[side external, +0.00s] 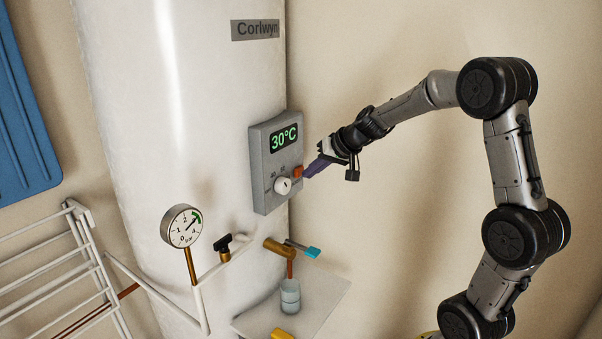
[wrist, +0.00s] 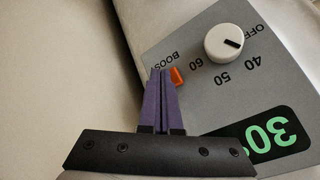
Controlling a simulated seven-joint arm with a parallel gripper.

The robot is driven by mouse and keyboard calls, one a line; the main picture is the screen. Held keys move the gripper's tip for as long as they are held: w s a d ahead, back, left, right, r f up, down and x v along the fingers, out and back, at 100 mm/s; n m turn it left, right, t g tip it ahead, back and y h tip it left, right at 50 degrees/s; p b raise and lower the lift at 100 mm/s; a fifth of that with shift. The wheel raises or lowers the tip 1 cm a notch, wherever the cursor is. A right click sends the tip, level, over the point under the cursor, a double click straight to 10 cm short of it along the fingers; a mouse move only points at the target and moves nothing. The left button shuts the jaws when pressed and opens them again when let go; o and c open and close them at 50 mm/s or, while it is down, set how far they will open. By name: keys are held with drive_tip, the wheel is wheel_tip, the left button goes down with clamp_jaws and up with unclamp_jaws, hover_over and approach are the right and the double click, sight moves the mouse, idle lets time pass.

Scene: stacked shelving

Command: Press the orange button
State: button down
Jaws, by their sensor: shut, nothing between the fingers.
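The orange button (side external: 297,171) sits on the grey control panel (side external: 259,189) of the white boiler, below the green 30°C display (side external: 284,138) and up and right of the white dial (side external: 283,186). In the wrist view the button (wrist: 177,75) is beside the BOOST label, just right of the fingertips. My gripper (side external: 307,174) has purple fingers and is shut and empty. Its tips (wrist: 160,72) are very close to the button; I cannot tell if they touch it. The panel appears upside down in the wrist view, with the white dial (wrist: 224,43) at upper right.
A pressure gauge (side external: 182,226), a black-handled valve (side external: 224,246) and a brass tap (side external: 279,248) with a blue lever are below the panel. A cup (side external: 290,296) stands under the tap on a shelf (side external: 324,301). A drying rack (side external: 62,262) is at left. The wall side at right is free.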

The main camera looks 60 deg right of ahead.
drive_tip(key=shift+w, duration=0.4)
idle(0.3)
drive_tip(key=shift+s, duration=0.95)
drive_tip(key=s, duration=0.5)
idle(0.3)
idle(0.5)
